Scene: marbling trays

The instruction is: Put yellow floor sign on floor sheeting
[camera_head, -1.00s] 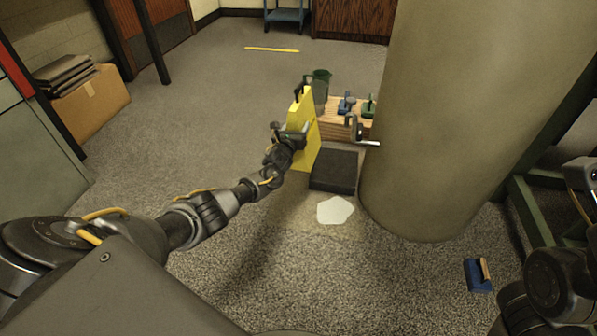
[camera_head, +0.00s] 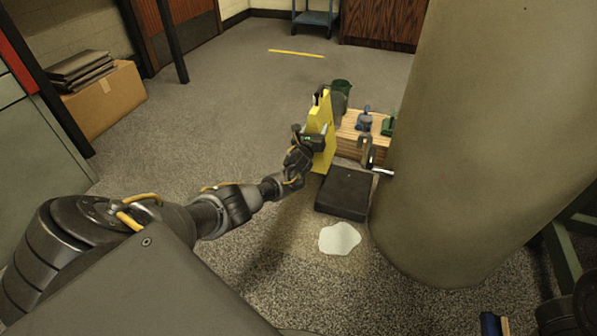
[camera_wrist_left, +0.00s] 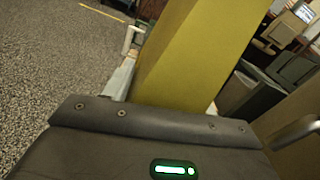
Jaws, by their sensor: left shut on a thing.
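The yellow floor sign (camera_head: 321,118) stands roughly upright in my left gripper (camera_head: 312,140), in the middle of the head view. My left gripper is shut on it; the sign also fills the middle of the left wrist view (camera_wrist_left: 205,50). Its lower end is partly hidden by my gripper, so I cannot tell whether it touches the floor. A pale, see-through square of sheeting shows faintly on the floor around a white patch (camera_head: 339,238); I cannot tell for sure that this is the floor sheeting. My right gripper is not in view.
A black box (camera_head: 343,193) lies just right of the sign, before a wooden crate (camera_head: 362,145) with a green container (camera_head: 341,92) nearby. A thick column (camera_head: 470,150) blocks the right side. A cardboard box (camera_head: 105,100) stands at left. Open floor lies left of the sign.

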